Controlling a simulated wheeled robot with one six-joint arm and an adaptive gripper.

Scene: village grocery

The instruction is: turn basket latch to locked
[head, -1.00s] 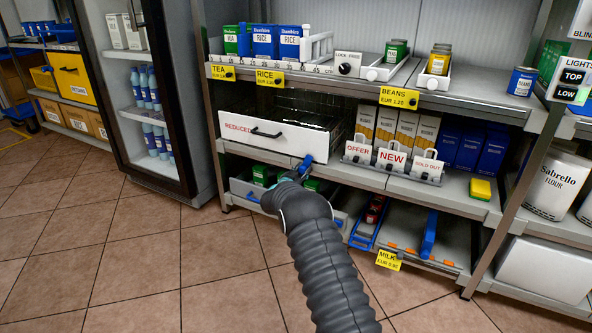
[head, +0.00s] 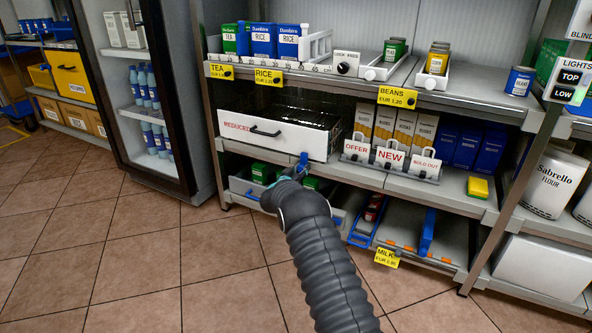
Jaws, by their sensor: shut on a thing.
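The blue basket latch (head: 303,159) shows at the front edge of the shelf, just below the right end of the white drawer marked REDUCED. Its visible part stands close to upright. My gripper (head: 289,179) is at its lower end, low in front of the shelf, and is shut on it. My own wrist and arm hide most of the jaws and the exact contact. The grey basket (head: 240,187) on the bottom shelf, with green boxes in it, is partly hidden behind my arm.
The REDUCED drawer (head: 285,138) juts out above my gripper. To the right are OFFER, NEW and SOLD OUT signs (head: 390,160) and a blue-railed milk rack (head: 362,225). A fridge (head: 150,100) stands at left. The tiled floor (head: 150,260) in front is clear.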

